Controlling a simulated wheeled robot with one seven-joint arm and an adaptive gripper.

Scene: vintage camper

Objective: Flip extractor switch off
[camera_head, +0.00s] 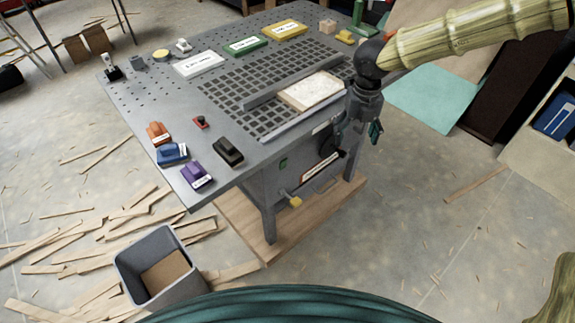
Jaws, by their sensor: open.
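No label reading "extractor" is legible, so I cannot tell for certain which part is the extractor switch. A small dark block with a red top (200,122) sits on the near left part of the grey workbench (150,108). A small green part (283,163) is on the bench's front side. Labelled orange (158,132), blue (172,153) and purple (196,175) blocks stand at the near left corner. My gripper (360,132) hangs at the bench's right end, open, pointing down, well right of these parts. Its fingers are dark and partly hard to make out.
A dark olive block (228,151) sits near the front edge. A pale board (312,91) lies on the slotted grid. White, green and yellow labelled blocks stand at the back. A grey bin (160,268) and wood scraps lie on the floor at left. Floor to the front right is mostly clear.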

